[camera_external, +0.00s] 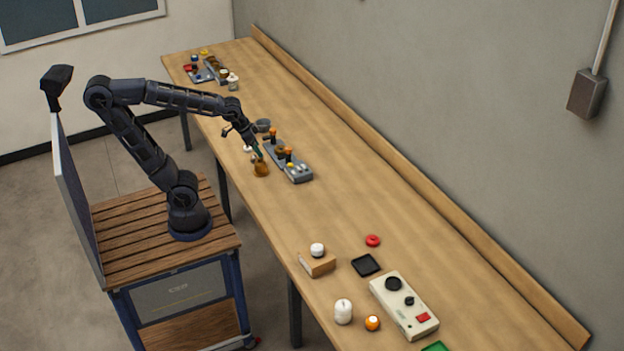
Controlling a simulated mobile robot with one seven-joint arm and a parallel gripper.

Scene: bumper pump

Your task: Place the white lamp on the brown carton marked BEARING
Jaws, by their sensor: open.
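A small brown carton (320,266) lies near the front edge of the table; any marking on it is too small to read. A small round white thing with a dark lower band, which looks like the white lamp (317,249), sits upright on top of the carton. My gripper (258,156) is far from both, up the table, beside a grey control box. It is open, with its tips just above a small amber-brown object (261,169); I cannot tell whether they touch it.
The grey box (298,174) carries orange-topped levers. Near the carton are a white cylinder (343,312), an orange round thing (372,323), a black tray (366,265), a red disc (373,240) and a pale control panel (404,307). The table's middle is clear.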

